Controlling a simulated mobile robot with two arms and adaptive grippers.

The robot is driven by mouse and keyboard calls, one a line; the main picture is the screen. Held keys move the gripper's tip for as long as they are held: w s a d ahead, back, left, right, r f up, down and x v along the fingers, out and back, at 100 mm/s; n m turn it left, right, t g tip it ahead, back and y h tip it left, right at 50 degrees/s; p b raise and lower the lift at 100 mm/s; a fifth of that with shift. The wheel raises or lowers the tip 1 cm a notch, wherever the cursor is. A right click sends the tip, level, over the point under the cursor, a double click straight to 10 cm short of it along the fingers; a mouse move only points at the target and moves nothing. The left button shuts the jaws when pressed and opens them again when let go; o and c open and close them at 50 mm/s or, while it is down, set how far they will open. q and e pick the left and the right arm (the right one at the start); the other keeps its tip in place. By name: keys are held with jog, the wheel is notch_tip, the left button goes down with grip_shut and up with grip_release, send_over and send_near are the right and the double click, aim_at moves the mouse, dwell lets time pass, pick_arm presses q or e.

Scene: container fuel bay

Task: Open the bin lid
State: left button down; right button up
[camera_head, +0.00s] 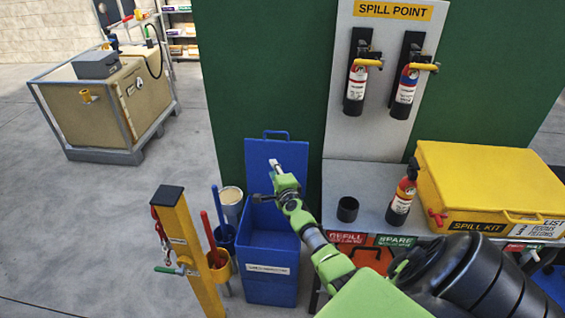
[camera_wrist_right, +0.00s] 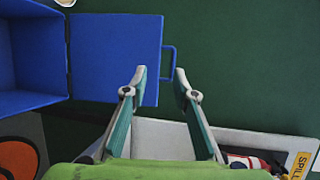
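The blue bin (camera_head: 268,252) stands on the floor against the green wall, with a label on its front. Its lid (camera_head: 277,155) is open and stands upright at the back. A blue loop handle (camera_head: 276,133) sits on the lid's top edge. My right gripper (camera_head: 266,180) is over the bin in front of the lid. In the right wrist view my right gripper (camera_wrist_right: 160,78) is open, with the lid (camera_wrist_right: 115,50) and its handle (camera_wrist_right: 171,65) beyond the fingertips and nothing held. The bin's inside (camera_wrist_right: 30,50) shows empty where visible. My left gripper is out of view.
A yellow post (camera_head: 188,245) and holders with tools stand left of the bin. A bench (camera_head: 345,180) on the right carries a black cup (camera_head: 348,209), an extinguisher (camera_head: 403,195) and a yellow spill kit box (camera_head: 490,185). Free floor lies to the left.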

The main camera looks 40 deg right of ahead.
jog(key=s+a+r+p, duration=0.2)
jog(key=s+r+p, duration=0.4)
jog(key=p, duration=0.1)
jog(key=shift+s+r, duration=0.2)
jog(key=shift+r, duration=0.15)
dwell(0.4)
dwell(0.4)
